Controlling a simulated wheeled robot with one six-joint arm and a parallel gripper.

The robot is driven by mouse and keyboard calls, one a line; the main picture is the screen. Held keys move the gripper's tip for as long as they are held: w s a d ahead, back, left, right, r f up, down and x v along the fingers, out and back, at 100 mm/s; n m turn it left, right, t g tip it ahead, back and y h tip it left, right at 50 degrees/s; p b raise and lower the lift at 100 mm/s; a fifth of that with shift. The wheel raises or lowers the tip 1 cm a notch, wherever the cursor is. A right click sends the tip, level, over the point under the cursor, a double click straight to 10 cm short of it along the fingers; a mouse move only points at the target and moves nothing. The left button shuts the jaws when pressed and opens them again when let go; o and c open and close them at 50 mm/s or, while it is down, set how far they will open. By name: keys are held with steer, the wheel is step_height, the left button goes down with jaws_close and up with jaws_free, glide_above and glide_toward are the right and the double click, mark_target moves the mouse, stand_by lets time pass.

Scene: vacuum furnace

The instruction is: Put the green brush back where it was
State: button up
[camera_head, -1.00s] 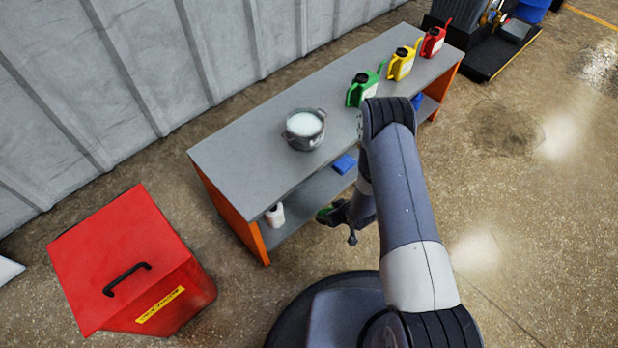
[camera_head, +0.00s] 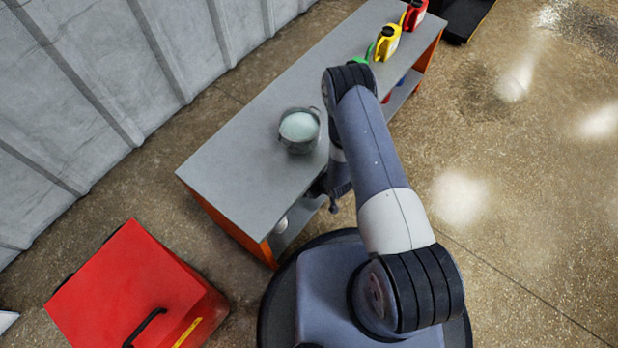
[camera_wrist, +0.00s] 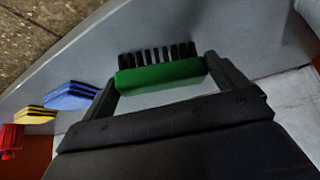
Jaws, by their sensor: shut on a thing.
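The green brush (camera_wrist: 160,76) with dark bristles shows in the wrist view. My gripper (camera_wrist: 158,80) is shut on it, one finger at each end of its green body. The brush is over the grey lower shelf (camera_wrist: 240,42) of the workbench; I cannot tell whether it touches the shelf. In the head view, my gripper (camera_head: 334,188) is at the bench's front edge, partly hidden, and the brush cannot be seen there.
A blue brush (camera_wrist: 72,96), a yellow one (camera_wrist: 34,114) and a red one (camera_wrist: 12,138) lie in a row on the shelf. A pot (camera_head: 299,130) and several coloured cans stand on the bench top (camera_head: 235,160). A red bin (camera_head: 130,290) stands at lower left.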

steer(key=shift+f, duration=0.1)
steer(key=o, duration=0.6)
steer(key=shift+r, duration=0.35)
steer(key=p+v, duration=0.3)
steer(key=v, duration=0.8)
steer(key=shift+s+d+r+p, duration=0.15)
steer(key=shift+d+r+p, duration=0.1)
steer(key=shift+p, duration=0.1)
steer(key=shift+a, duration=0.1)
